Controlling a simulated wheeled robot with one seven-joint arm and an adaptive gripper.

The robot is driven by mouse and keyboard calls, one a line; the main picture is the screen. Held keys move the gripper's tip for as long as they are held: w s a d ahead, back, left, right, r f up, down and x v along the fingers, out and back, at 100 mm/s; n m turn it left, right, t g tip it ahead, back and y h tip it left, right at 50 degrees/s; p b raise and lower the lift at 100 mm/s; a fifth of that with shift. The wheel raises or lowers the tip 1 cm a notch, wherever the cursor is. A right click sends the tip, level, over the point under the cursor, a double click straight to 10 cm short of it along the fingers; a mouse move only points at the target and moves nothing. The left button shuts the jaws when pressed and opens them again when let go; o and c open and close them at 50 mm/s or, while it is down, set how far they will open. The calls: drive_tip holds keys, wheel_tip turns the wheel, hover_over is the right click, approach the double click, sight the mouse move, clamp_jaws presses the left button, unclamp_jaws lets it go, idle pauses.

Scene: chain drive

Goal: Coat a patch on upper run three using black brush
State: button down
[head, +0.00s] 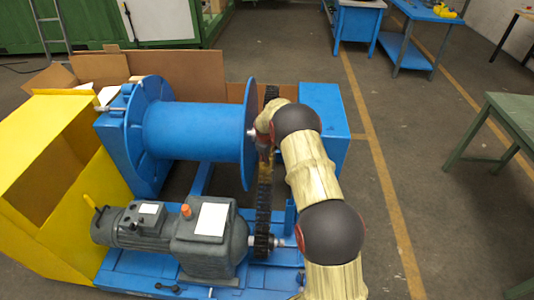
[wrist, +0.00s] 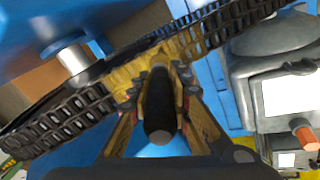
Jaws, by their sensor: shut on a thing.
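My gripper (wrist: 160,98) is shut on the black brush (wrist: 161,112), whose dark handle end faces the wrist camera. The brush's far end points at the chain (wrist: 62,118); the bristles are hidden, so I cannot tell whether they touch it. The chain crosses the wrist view diagonally. In the head view the chain (head: 263,205) runs between the blue drum and the motor end, with a yellow-brown stretch below my gripper (head: 264,140). My arm hides part of that area, and the brush is not clear there.
The blue drum (head: 195,132) stands left of the chain. The grey motor and gearbox (head: 208,243) sit on the blue base below. A blue box (head: 325,110) is behind my arm. A yellow panel (head: 55,180) is at left, a green table (head: 510,115) at right. Floor at right is clear.

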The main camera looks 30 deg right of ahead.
drive_tip(key=shift+s+a+f+b, duration=1.6)
drive_tip(key=shift+s+a+f, duration=0.7)
drive_tip(key=shift+s+f, duration=1.05)
drive_tip(key=shift+w+d+r+p, duration=2.55)
drive_tip(key=shift+w+d+r, duration=1.65)
drive_tip(key=shift+w+r, duration=2.55)
drive_tip(key=shift+s+a+f+b, duration=0.35)
drive_tip(key=shift+s+a+f, duration=0.4)
drive_tip(key=shift+s+f, duration=0.4)
drive_tip(key=shift+s+a+f+b, duration=0.4)
drive_tip(key=shift+s+a+f, duration=0.4)
drive_tip(key=shift+s+f, duration=0.3)
drive_tip(key=shift+s+a+f+b, duration=0.35)
drive_tip(key=shift+s+a+f, duration=0.5)
drive_tip(key=shift+f, duration=0.45)
